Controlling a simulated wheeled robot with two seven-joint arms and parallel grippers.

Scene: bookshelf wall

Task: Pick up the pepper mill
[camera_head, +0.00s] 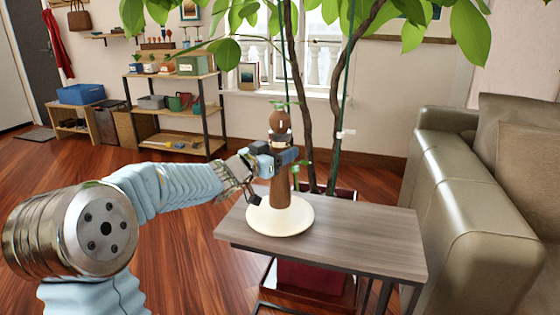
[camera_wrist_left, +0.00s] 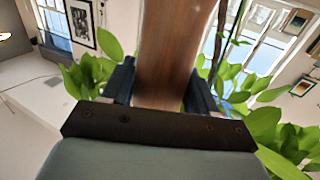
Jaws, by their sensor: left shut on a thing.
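The pepper mill (camera_head: 281,190) is brown wood with a rounded top and stands upright over a round cream plate (camera_head: 292,222) on a small side table. I cannot tell whether its base touches the plate. My left gripper (camera_head: 284,157) comes in from the left and is shut on the mill's upper body. In the left wrist view the mill's brown body (camera_wrist_left: 168,60) passes between the two dark fingers (camera_wrist_left: 157,88). The fingers hide part of the mill. My right gripper is not in view.
The grey wood side table (camera_head: 350,235) has free room right of the plate. A leafy potted tree (camera_head: 305,100) rises right behind it. A grey-green sofa (camera_head: 465,205) stands to the right. Shelves (camera_head: 175,110) with boxes are far back left.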

